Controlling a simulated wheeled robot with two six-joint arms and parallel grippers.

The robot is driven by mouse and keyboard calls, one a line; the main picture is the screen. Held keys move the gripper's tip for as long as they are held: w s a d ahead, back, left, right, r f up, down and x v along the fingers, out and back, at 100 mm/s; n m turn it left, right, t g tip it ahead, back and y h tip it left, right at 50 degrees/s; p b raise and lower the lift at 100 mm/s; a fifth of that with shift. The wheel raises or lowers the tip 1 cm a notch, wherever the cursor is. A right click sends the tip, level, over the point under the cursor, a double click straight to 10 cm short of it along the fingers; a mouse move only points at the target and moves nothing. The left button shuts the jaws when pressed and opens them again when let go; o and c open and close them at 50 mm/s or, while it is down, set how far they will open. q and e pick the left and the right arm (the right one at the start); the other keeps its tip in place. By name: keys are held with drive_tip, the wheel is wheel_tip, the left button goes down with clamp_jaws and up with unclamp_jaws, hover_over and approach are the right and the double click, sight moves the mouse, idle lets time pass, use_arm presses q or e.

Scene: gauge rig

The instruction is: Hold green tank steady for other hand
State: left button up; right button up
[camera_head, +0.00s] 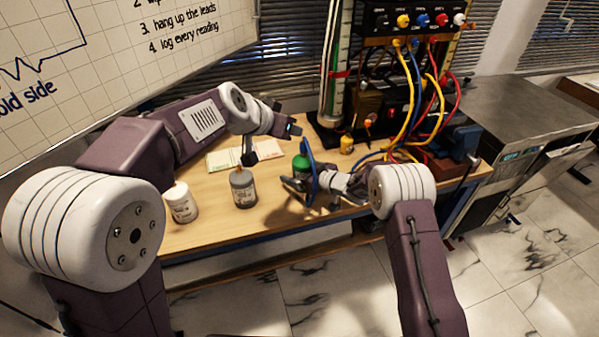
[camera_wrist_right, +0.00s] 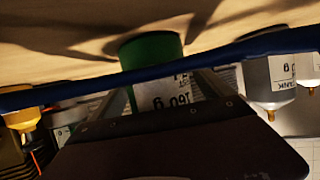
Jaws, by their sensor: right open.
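The green tank (camera_head: 301,163) stands on the table, its lower part partly hidden behind my right gripper. In the right wrist view, which is upside down, the green tank (camera_wrist_right: 152,52) shows a white label reading 160 g. My right gripper (camera_head: 304,184) is open beside the tank; the tank appears ahead between its dark fingers (camera_wrist_right: 170,98), and I cannot tell whether they touch it.
A grey tank (camera_head: 243,190) and a white tank (camera_head: 181,204) stand to the left on the wooden table (camera_head: 215,226). An open booklet (camera_head: 227,158) lies behind them. A gauge rig with colored cables (camera_head: 412,95) and a small yellow item (camera_head: 347,145) stand at the right.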

drive_tip(key=shift+w, duration=0.1)
drive_tip(key=c, duration=2)
drive_tip(key=o, duration=1.2)
drive_tip(key=c, duration=1)
